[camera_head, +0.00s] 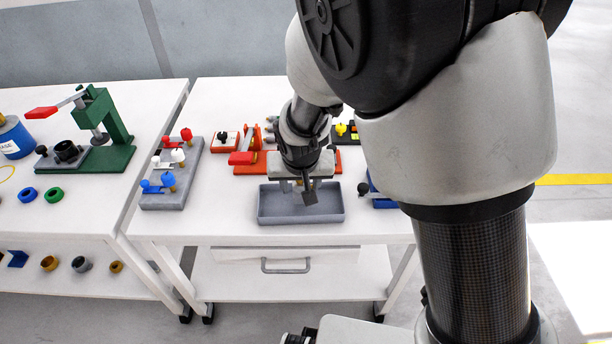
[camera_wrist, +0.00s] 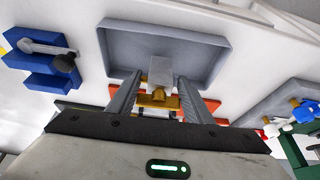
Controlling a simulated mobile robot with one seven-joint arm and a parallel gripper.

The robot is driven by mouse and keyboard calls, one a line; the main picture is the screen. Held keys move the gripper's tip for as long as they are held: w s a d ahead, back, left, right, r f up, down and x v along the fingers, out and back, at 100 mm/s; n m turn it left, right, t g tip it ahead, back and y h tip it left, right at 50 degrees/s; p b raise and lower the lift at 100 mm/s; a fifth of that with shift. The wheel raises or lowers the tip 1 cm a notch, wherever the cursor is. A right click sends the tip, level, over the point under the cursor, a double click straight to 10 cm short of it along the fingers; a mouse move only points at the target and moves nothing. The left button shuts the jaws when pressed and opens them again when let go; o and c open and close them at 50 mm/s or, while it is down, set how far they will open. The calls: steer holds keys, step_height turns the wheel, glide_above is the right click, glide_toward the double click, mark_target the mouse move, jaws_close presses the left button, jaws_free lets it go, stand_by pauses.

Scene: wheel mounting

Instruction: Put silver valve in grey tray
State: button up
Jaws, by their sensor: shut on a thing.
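The grey tray (camera_head: 264,217) is a shallow open box near the front of the middle table. It also shows in the wrist view (camera_wrist: 213,62), with a bare floor. My gripper (camera_head: 303,186) is above the tray and points down. In the wrist view my gripper (camera_wrist: 160,85) is shut on the silver valve (camera_wrist: 160,74), a silver block with brass-coloured parts between the fingers. The valve overlaps the tray in that view, near its lower edge. Its exact height above the tray is hard to tell. In the head view it is mostly hidden by the fingers.
A grey block with colored-handled valves (camera_head: 178,185) stands left of the tray. A red fixture (camera_head: 255,165) is behind it. A blue fixture (camera_wrist: 38,58) stands on its other side, partly hidden by my arm in the head view. A green press (camera_head: 104,135) is on the left table.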

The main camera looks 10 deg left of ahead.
steer(key=shift+f, duration=1)
steer(key=shift+f+b, duration=0.25)
steer(key=shift+b, duration=0.05)
steer(key=o, duration=1.3)
steer(key=shift+r, duration=0.1)
